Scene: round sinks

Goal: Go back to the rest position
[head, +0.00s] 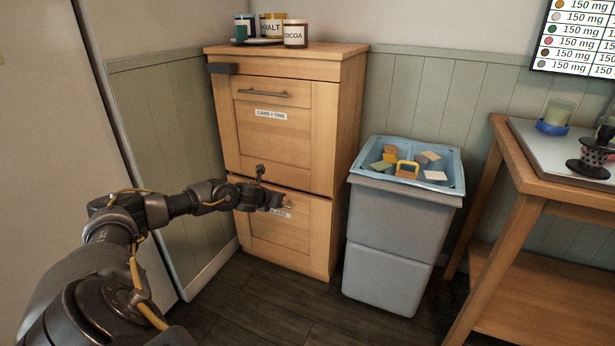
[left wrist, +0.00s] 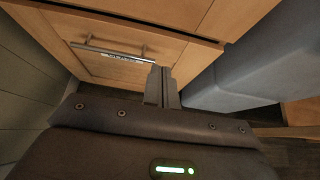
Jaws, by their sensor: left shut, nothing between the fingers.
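My left arm comes in from the left of the head view. Its gripper (head: 280,201) is in front of the lower drawer (head: 300,240) of a wooden cabinet (head: 345,130). In the left wrist view the two fingers of my left gripper (left wrist: 162,70) are together, with nothing between them. The lower drawer's metal handle (left wrist: 112,52) shows to the left of the fingers, apart from them. My right gripper is in neither view.
A grey bin (head: 395,240) with a blue tray (head: 450,185) of blocks and sponges stands right of the cabinet. A wooden table (head: 520,180) is farther right. Labelled tins (head: 295,34) stand on the cabinet top. Dark floor (head: 255,300) is clear in front.

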